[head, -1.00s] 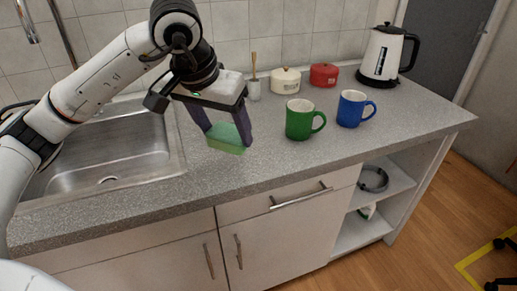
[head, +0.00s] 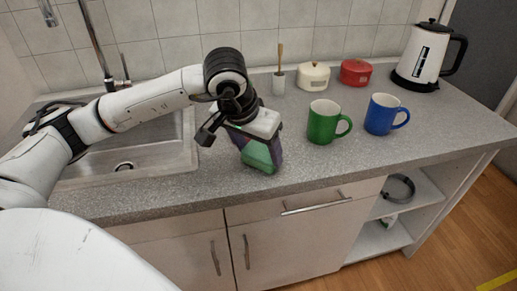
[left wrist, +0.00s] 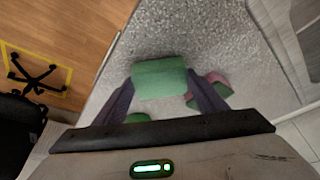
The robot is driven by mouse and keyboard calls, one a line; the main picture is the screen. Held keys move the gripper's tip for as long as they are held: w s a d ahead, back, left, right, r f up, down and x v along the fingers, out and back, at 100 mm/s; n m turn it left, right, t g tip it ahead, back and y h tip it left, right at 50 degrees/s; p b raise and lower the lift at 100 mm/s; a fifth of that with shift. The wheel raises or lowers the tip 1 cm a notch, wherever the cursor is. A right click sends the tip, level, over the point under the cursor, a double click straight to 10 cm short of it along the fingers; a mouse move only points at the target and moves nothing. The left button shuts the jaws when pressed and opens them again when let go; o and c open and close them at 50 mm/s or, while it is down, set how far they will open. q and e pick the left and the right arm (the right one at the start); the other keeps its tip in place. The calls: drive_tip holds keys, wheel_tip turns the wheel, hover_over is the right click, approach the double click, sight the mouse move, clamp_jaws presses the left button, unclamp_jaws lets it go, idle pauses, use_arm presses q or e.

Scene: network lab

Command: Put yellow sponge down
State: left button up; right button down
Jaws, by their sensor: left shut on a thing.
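The sponge in my left gripper (head: 259,157) looks green on the faces I see, not yellow. The green sponge (head: 257,155) sits between the two dark purple fingers, just above or on the grey counter (head: 215,187), right of the sink; I cannot tell whether it touches. In the left wrist view the sponge (left wrist: 160,79) spans between the fingers, with speckled counter beyond it. A pink and green block (left wrist: 212,90) lies partly hidden behind the right-hand finger there. My right gripper is not in view.
A green mug (head: 323,122) and a blue mug (head: 381,114) stand right of the gripper. Behind are a brush holder (head: 278,84), a white pot (head: 313,77), a red pot (head: 356,72) and a kettle (head: 423,56). The sink (head: 165,153) is left. The counter's front edge is near.

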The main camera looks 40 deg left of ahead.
use_arm(q)
drive_tip(key=shift+f, duration=0.25)
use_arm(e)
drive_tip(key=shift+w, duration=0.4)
use_arm(q)
drive_tip(key=o, duration=1)
drive_tip(key=shift+c, duration=0.2)
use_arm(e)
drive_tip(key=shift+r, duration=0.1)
use_arm(q)
drive_tip(key=shift+r, duration=0.3)
drive_tip(key=v, duration=1.1)
drive_tip(key=shift+r, duration=0.35)
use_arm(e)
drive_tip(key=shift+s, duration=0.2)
